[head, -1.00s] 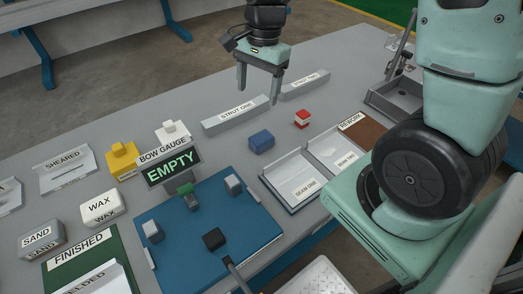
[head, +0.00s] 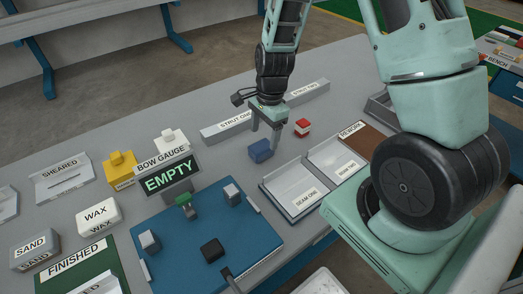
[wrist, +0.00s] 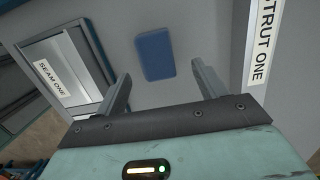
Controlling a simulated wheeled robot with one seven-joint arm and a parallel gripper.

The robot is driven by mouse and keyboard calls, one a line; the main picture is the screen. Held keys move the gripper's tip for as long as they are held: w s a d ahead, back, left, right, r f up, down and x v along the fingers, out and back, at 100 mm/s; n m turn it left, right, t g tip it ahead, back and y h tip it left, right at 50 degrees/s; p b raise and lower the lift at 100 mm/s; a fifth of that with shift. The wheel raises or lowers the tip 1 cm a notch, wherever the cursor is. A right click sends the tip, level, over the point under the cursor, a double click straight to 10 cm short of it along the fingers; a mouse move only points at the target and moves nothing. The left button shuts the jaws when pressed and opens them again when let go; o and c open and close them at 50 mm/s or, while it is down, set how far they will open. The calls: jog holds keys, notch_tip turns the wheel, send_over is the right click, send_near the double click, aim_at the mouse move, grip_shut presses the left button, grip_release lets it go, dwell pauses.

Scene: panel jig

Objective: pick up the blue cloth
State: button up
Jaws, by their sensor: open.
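The blue cloth (head: 261,151) is a small folded blue block lying on the grey table, left of the seam trays. In the wrist view the blue cloth (wrist: 154,56) lies flat beyond the fingertips, between their lines. My gripper (head: 265,139) is open and empty, above the table close to the cloth, and its fingers partly overlap it in the head view. In the wrist view my gripper (wrist: 160,82) has its two fingers wide apart with nothing between them.
A red-and-white block (head: 302,127) stands just right of the cloth. The strut one bar (head: 225,127) lies behind it, and the seam one tray (head: 292,190) is in front. Bare table surrounds the cloth.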

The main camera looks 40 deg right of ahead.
aim_at(261, 146)
jog(key=f, duration=0.1)
jog(key=a+f, duration=0.1)
jog(key=f, duration=0.2)
jog(key=shift+s+a+p, duration=0.15)
jog(key=shift+s+p, duration=0.15)
jog(key=shift+f, duration=0.55)
jog(key=c, duration=1.1)
jog(key=shift+c, duration=0.2)
jog(key=shift+w+r, duration=0.1)
notch_tip(261, 146, up, 10)
jog(key=shift+f, duration=0.1)
